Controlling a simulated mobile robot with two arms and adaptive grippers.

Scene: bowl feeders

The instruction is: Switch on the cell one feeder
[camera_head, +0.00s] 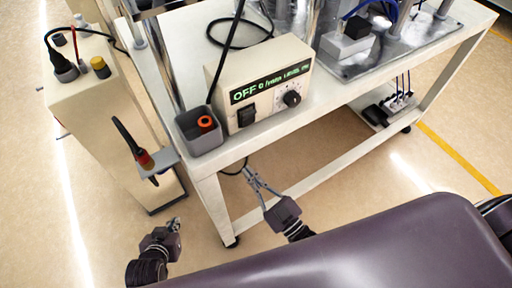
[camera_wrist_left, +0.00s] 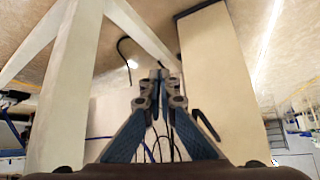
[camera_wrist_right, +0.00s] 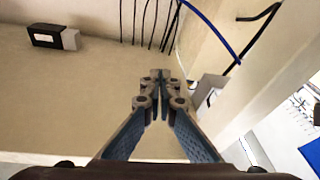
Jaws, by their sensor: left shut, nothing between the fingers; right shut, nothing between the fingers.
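The feeder control box (camera_head: 262,83) stands on the white table's front edge in the head view. Its green display reads OFF. A black rocker switch (camera_head: 246,115) is on its front face, left of a round black knob (camera_head: 291,98). My right gripper (camera_head: 252,176) is shut and empty, in front of the table below the control box. My left gripper (camera_head: 175,224) is shut and empty, low over the floor between the beige cabinet and the table leg. Both grippers are apart from the box. The shut fingers also show in the left wrist view (camera_wrist_left: 158,78) and right wrist view (camera_wrist_right: 160,78).
A grey bin (camera_head: 198,138) holding an orange-red ringed item stands left of the box. A beige cabinet (camera_head: 112,125) with a yellow knob and a side-mounted holder (camera_head: 156,163) stands at left. The white table (camera_head: 340,92) has a lower rail. Cables loop behind the box.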

